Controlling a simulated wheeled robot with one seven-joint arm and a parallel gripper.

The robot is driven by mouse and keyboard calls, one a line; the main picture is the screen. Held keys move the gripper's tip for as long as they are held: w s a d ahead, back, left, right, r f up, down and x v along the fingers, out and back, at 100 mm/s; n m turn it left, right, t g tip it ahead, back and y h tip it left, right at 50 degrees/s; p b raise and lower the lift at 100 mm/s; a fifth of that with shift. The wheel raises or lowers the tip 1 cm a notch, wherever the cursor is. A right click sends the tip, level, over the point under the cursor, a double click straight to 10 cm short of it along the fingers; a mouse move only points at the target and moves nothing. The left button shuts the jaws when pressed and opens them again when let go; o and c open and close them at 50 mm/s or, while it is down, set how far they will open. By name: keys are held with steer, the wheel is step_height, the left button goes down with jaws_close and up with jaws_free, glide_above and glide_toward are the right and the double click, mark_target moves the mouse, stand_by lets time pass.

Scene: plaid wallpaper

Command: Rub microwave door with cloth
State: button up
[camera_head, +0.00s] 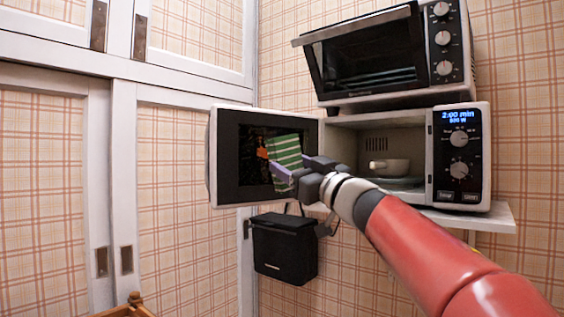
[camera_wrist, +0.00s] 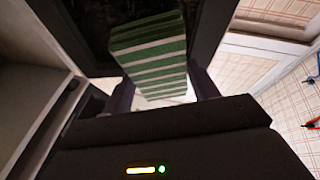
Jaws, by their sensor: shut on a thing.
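The microwave (camera_head: 458,150) stands on a wall shelf with its door (camera_head: 228,160) swung open to the left, its dark inner panel facing me. A small orange mark (camera_head: 262,153) shows on that panel. My gripper (camera_head: 291,172) is shut on a green and white striped cloth (camera_head: 288,150), which sits in front of the panel, just right of the mark. In the wrist view the cloth (camera_wrist: 148,47) stands between my fingers, with the dark door panel (camera_wrist: 85,18) behind it. Whether the cloth touches the panel cannot be told.
A white cup (camera_head: 389,166) sits inside the microwave. A toaster oven (camera_head: 375,55) stands on top. A black box (camera_head: 284,248) hangs below the shelf (camera_head: 497,217). White-framed cabinet doors (camera_head: 122,170) fill the left side. A wooden piece (camera_head: 133,302) shows at the bottom.

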mark_target(273, 156)
steer(key=shift+s+a+r+y, duration=0.2)
steer(key=shift+s+a+r, duration=0.1)
steer(key=shift+r, duration=0.2)
steer(key=shift+s+a+r+y, duration=0.2)
steer(key=shift+s+a+r, duration=0.1)
steer(key=shift+r, duration=0.2)
steer(key=shift+w+a, duration=0.95)
steer(key=shift+w, duration=0.25)
steer(key=shift+w+a, duration=0.8)
steer(key=shift+w, duration=0.3)
steer(key=shift+w+a+p, duration=0.55)
steer(key=shift+w+p, duration=0.2)
steer(key=shift+p, duration=0.1)
steer(key=w+d+p, duration=0.2)
steer(key=d+p, duration=0.1)
steer(key=shift+w+d+r, duration=0.1)
steer(key=shift+w, duration=0.15)
